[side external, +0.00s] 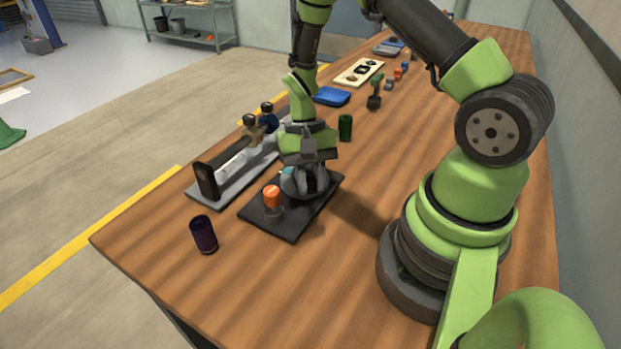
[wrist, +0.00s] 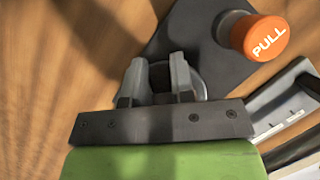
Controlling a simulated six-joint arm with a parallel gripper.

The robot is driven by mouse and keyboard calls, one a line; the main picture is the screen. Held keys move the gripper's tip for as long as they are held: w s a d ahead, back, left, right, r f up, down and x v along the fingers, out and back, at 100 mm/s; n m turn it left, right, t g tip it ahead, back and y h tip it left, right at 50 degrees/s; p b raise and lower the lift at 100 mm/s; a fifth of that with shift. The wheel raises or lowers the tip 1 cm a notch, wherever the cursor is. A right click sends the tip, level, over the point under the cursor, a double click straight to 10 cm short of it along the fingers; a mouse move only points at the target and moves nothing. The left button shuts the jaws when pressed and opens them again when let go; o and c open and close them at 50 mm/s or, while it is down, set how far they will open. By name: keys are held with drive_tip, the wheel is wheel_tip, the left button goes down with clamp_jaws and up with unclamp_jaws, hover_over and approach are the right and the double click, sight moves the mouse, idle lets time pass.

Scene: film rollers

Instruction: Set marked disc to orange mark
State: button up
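A black base plate (side external: 285,228) lies on the table and carries an orange knob (side external: 271,194), whose top reads "PULL" in the wrist view (wrist: 268,38). Beside the knob is a round grey disc (side external: 291,186) with a teal patch near its left edge. My gripper (side external: 312,192) points down over this disc. In the wrist view my two fingers (wrist: 158,70) stand apart, with a grey, dark-centred round part between and behind them. I cannot tell whether they touch it. The orange mark and the marking on the disc cannot be made out.
A grey rail fixture (side external: 235,180) with a dark upright end plate stands left of the plate. A dark purple cylinder (side external: 203,234) is at the front left, a green one (side external: 345,127) behind. A blue tray (side external: 332,96) lies farther back.

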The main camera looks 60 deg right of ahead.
clamp_jaws()
drive_tip(key=n, duration=0.1)
drive_tip(key=d+n+h, duration=0.1)
drive_tip(key=n, duration=0.1)
drive_tip(key=s+n, duration=0.1)
drive_tip(key=shift+d+g, duration=0.25)
drive_tip(key=shift+g, duration=0.15)
drive_tip(key=shift+s+d+n+h, duration=0.1)
drive_tip(key=shift+d+n+h, duration=0.25)
drive_tip(key=shift+n, duration=0.45)
drive_tip(key=shift+d+n+h, duration=0.2)
drive_tip(key=shift+n+h, duration=0.2)
drive_tip(key=shift+n, duration=0.4)
drive_tip(key=shift+s+d+n+h, duration=0.1)
drive_tip(key=shift+d+n+h, duration=0.25)
drive_tip(key=shift+n, duration=0.45)
drive_tip(key=o, duration=0.9)
unclamp_jaws()
drive_tip(key=v, duration=1)
drive_tip(key=shift+w, duration=0.25)
